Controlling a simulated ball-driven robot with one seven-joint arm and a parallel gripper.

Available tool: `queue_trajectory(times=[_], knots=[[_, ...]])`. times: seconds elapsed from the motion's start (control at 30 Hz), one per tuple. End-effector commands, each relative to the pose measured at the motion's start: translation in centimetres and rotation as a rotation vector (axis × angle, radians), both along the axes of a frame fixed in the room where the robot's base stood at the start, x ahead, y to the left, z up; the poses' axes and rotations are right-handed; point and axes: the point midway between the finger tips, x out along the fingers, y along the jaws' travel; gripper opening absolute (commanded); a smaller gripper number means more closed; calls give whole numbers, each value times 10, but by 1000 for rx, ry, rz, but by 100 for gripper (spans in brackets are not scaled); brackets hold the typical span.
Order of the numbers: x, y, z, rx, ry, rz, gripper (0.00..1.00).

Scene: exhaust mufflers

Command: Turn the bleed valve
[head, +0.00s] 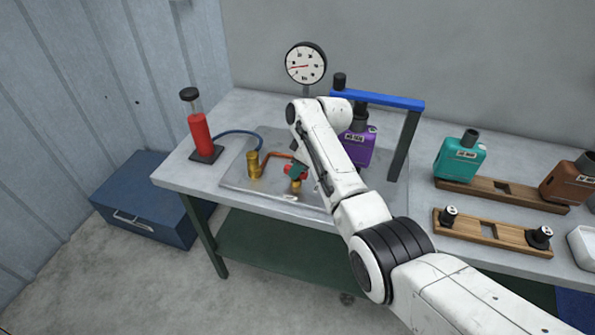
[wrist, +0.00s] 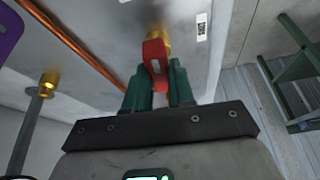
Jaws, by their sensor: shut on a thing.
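The bleed valve has a red handle (wrist: 154,66) on a brass body (wrist: 157,38). In the head view the red handle (head: 292,170) shows at the front of the metal plate, partly hidden by my gripper. My gripper (wrist: 159,84) has green fingers, one on each side of the red handle, and is shut on it. In the head view my gripper (head: 299,171) reaches down to the valve from above and behind. A copper pipe (head: 277,155) runs on the plate beside the valve.
A brass fitting (head: 254,165) stands left of the valve, with a red hand pump (head: 199,132) beyond it. A gauge (head: 305,64), a purple muffler (head: 358,147) and a blue-topped frame (head: 377,98) stand behind. A teal muffler (head: 459,157) and wooden racks (head: 492,232) are to the right.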

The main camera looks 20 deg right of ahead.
Motion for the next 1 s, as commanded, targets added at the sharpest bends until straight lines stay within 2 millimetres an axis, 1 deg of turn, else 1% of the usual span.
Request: queue_trajectory(times=[0.03,0.33,0.8,0.83,1.0], knots=[[-2,0,-6,-1,8,24,0],[-2,-1,-5,-1,9,110,0],[-2,-1,-5,-2,10,122,0],[-2,-1,-5,-2,10,122,25],[-2,-1,-4,-1,8,121,42]])
